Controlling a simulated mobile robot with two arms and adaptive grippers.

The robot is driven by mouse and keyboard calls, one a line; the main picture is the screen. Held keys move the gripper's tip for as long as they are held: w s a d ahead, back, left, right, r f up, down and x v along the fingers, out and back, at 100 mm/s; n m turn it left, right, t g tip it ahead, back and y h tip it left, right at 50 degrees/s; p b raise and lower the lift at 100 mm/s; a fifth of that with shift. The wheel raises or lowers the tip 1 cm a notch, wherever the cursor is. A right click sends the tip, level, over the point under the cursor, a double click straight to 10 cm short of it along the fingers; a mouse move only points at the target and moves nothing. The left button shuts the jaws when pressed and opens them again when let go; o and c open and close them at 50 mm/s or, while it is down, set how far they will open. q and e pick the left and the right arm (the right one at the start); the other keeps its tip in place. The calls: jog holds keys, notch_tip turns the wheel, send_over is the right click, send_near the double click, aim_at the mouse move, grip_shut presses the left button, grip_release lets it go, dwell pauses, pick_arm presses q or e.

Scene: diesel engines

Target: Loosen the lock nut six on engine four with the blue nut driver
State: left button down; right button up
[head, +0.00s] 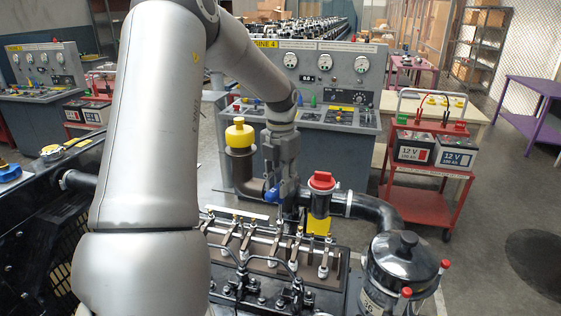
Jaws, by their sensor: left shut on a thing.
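My left gripper (281,192) hangs down over the engine in the middle of the head view. It is shut on the blue nut driver (271,196), of which a blue part shows beside the fingers. The driver's lower end is hard to make out. Below it is the open valve train of the engine (277,257), with a row of rocker arms (248,242) and adjusting screws with nuts. I cannot tell which nut is number six, or whether the driver touches one. A yellow "ENGINE 4" sign (264,43) tops the console behind. My right gripper is out of view.
A yellow-capped pipe (240,150) and a red-capped filler (320,190) stand close on either side of the gripper. A black canister (403,258) is at the right front. A red cart (425,178) with two batteries stands behind right.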

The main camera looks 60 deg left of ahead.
pick_arm(q)
jog(key=shift+r, duration=0.1)
jog(key=shift+r+p, duration=0.9)
jog(key=shift+p, duration=0.1)
jog(key=m+p, duration=0.3)
jog(key=shift+d+r+m, duration=0.1)
jog(key=shift+r+m, duration=0.1)
jog(key=shift+m, duration=0.1)
jog(key=m+p, duration=0.2)
jog(key=m, duration=0.1)
jog(key=shift+m, duration=0.4)
jog(key=shift+f+m+p, duration=0.2)
jog(key=shift+m+p, duration=0.15)
jog(key=shift+m, duration=0.35)
jog(key=shift+f+m, duration=0.1)
jog(key=shift+m, duration=0.8)
jog(key=m, duration=0.3)
